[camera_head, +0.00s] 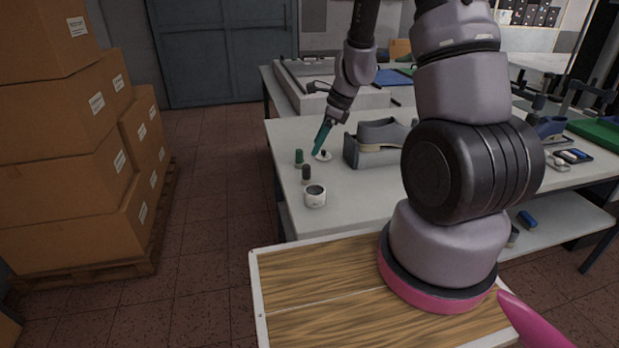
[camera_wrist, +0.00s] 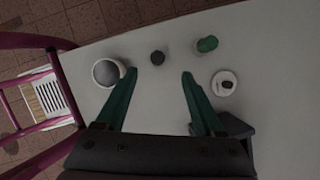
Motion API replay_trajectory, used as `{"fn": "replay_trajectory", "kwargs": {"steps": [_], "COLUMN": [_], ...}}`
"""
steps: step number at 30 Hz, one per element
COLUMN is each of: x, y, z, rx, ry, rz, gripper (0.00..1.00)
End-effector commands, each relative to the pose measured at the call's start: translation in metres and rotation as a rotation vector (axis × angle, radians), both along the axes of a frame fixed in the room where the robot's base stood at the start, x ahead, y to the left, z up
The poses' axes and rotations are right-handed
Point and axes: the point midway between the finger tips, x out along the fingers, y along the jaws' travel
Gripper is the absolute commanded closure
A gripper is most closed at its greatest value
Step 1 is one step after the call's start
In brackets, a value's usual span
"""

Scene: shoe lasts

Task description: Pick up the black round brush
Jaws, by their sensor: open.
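A small dark upright cylinder (camera_head: 306,174) stands near the left edge of the grey worktable. In the wrist view the same dark round piece (camera_wrist: 158,58) shows just beyond and between my fingertips. A flat white round piece with a black knob (camera_head: 323,156) lies to its upper right; it also shows in the wrist view (camera_wrist: 225,83), outside my right-hand finger. I cannot tell for sure which of the two is the black round brush. My gripper (camera_wrist: 159,75) has its green fingers apart with nothing between them. In the head view it (camera_head: 319,150) points down-left above the table.
A green cylinder (camera_head: 299,157) and a white cup (camera_head: 315,196) stand close on either side of the dark cylinder. A grey shoe form (camera_head: 382,133) sits on a grey block to the right. Stacked cartons (camera_head: 70,150) stand at left, beyond open floor.

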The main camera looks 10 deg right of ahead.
Motion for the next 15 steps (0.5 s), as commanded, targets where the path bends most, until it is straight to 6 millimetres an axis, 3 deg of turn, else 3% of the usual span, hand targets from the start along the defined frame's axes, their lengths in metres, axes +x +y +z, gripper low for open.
{"fn": "replay_trajectory", "kwargs": {"steps": [9,15], "x": [0.005,0.008], "y": [0.012,0.019], "z": [-0.044,-0.060], "rx": [0.002,0.001], "ry": [0.020,0.017], "rz": [-0.025,-0.023], "gripper": [0.30,0.30]}}
